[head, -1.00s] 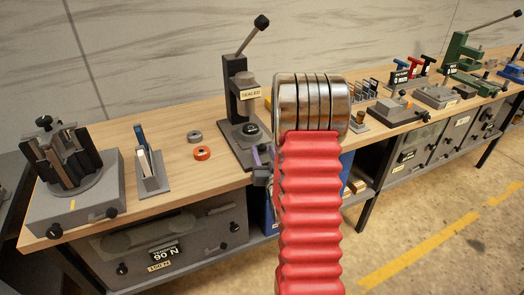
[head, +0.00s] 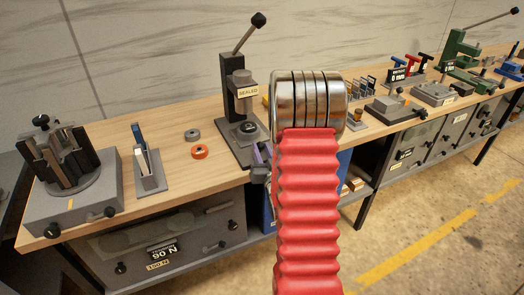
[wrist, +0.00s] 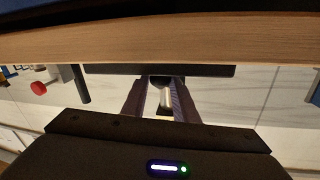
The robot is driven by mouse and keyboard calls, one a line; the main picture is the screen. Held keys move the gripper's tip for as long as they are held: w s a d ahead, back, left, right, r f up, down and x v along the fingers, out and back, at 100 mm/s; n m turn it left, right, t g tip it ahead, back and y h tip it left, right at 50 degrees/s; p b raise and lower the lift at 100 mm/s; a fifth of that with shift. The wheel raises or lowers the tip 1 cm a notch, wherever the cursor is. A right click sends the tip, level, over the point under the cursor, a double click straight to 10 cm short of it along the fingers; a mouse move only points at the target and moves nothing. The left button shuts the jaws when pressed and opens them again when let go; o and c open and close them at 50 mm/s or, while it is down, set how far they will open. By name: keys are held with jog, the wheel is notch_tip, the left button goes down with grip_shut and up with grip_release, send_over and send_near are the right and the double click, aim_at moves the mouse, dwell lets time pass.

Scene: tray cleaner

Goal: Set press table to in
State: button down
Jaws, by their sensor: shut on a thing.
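The dark grey press (head: 231,95) stands on the wooden bench, with a raised lever ending in a black ball and a label reading "SEALED". Its base, or table (head: 243,130), lies at the bench's front edge and bears a dark round piece. My gripper (head: 260,160) is low at the front of this base, partly hidden by my red arm. In the wrist view my gripper's two fingers (wrist: 160,88) are shut around a small metallic knob (wrist: 165,98), below a long dark bar (wrist: 160,70). How far in the table sits cannot be told.
A grey and an orange ring (head: 199,151) lie left of the press. A slotted holder (head: 151,180) and a clamp fixture (head: 75,190) stand farther left. The bench edge (wrist: 160,42) runs close across the wrist view. Other fixtures stand to the right.

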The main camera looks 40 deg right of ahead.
aim_at(252, 135)
jog(key=shift+w+a+x, duration=0.1)
jog(key=shift+a+x, duration=0.1)
jog(key=shift+x, duration=0.85)
jog(key=shift+w+a+x, duration=0.1)
jog(key=shift+a+x, duration=0.1)
jog(key=shift+x, duration=0.9)
jog(key=c, duration=1.4)
grip_release()
jog(key=shift+c, duration=0.2)
